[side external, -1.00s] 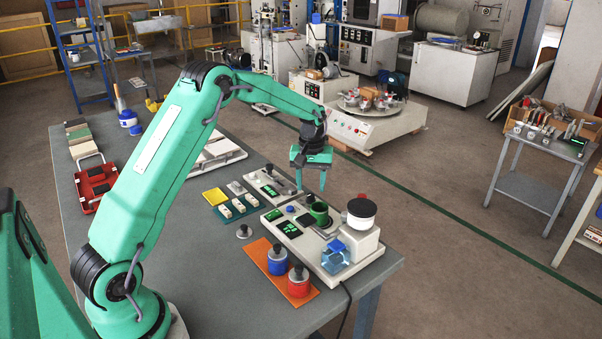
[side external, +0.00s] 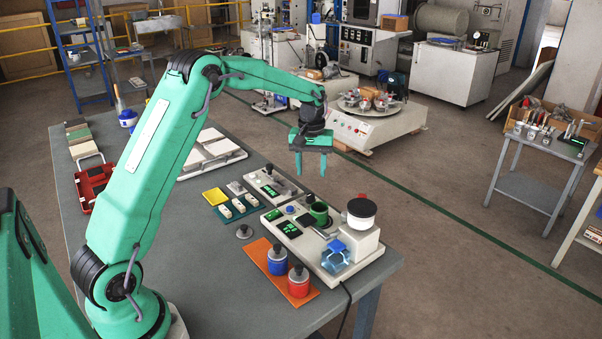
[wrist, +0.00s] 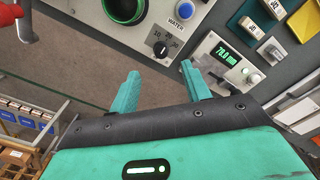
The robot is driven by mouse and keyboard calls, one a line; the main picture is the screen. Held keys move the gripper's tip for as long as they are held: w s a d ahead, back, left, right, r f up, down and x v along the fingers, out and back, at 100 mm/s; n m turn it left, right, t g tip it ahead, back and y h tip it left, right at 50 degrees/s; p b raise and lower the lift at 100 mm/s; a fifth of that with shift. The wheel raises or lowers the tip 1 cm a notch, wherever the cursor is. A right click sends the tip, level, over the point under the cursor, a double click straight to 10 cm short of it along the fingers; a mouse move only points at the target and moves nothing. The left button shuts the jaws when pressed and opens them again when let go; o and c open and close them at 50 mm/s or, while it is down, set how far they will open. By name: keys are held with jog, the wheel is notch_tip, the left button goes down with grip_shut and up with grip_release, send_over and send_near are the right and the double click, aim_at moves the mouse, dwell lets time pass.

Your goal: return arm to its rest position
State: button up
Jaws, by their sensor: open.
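My gripper (side external: 311,170) is green and hangs open and empty above the far edge of the grey table (side external: 215,255) in the side view. Its two fingers (wrist: 160,90) also show apart in the wrist view, with nothing between them. Below it is a beige tester (side external: 285,225) with a green cup (side external: 318,212) and a white round knob or lid on a block. The tester's dial, marked with numbers beside the word WATER, shows in the wrist view (wrist: 160,47). A smaller gauge (side external: 268,184) with a lit green display stands beside it.
A teal board (side external: 238,210) with small white tiles, a yellow tile (side external: 215,196) and a red case (side external: 94,184) lie on the table. The air around my gripper is clear.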

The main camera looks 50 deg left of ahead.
jog(key=s+d+r+m+t, duration=0.1)
jog(key=s+d+r+m, duration=0.1)
jog(key=s+d+r, duration=0.4)
jog(key=s+d+r+m+t, duration=0.2)
jog(key=s+d+r, duration=0.2)
jog(key=s+r, duration=0.4)
jog(key=s+d+m+t, duration=0.1)
jog(key=s+d+m, duration=0.1)
jog(key=s, duration=0.6)
jog(key=s+d+f+m+t, duration=0.1)
jog(key=s+d+m, duration=0.1)
jog(key=s, duration=0.6)
jog(key=shift+s+d+m, duration=0.3)
jog(key=shift+s+m, duration=0.1)
